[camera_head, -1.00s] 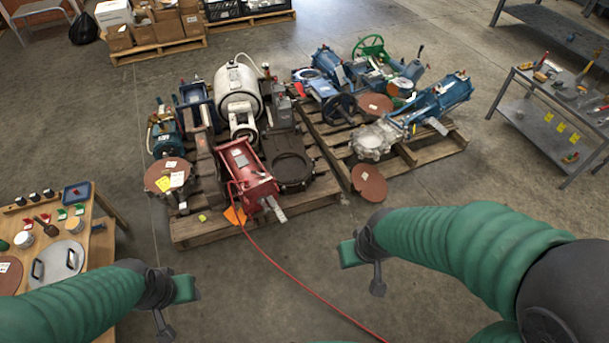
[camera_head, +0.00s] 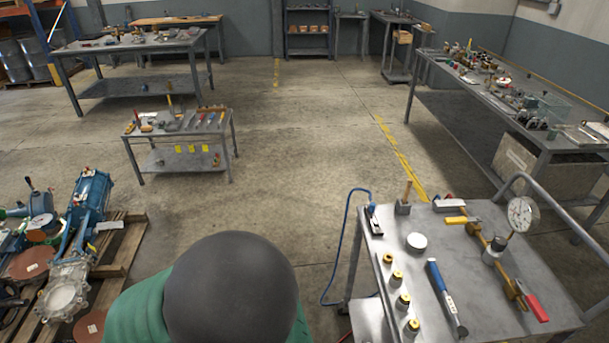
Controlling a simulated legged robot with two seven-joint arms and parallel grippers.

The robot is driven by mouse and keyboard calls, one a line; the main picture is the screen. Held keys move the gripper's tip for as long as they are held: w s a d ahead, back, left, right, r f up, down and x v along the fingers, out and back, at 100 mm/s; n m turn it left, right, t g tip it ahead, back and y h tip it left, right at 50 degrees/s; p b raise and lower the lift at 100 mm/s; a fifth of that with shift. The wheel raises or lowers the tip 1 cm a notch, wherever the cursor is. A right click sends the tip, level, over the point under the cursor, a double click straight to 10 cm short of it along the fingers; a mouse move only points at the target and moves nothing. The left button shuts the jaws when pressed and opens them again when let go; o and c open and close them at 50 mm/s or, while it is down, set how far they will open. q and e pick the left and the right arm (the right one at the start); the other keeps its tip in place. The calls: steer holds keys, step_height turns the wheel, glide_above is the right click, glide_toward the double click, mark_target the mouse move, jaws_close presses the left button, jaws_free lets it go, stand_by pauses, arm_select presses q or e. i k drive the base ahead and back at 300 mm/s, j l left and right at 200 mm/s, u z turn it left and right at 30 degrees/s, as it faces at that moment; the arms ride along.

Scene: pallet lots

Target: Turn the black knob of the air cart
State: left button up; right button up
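The air cart (camera_head: 450,262) is a grey metal cart at the lower right with a tubular handle on its right side. A brass pipe line runs across its top, with a round white-faced gauge (camera_head: 523,213), a yellow lever (camera_head: 462,220) and a red lever (camera_head: 536,308). A small black knob (camera_head: 498,243) sits on a silver body in this line, just below and left of the gauge. Neither of my grippers is in view.
A pallet (camera_head: 122,248) with valves stands at left, a small tool table (camera_head: 180,130) beyond. Floor between is clear.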

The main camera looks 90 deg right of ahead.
mark_target(499, 244)
steer(key=z, duration=4.25)
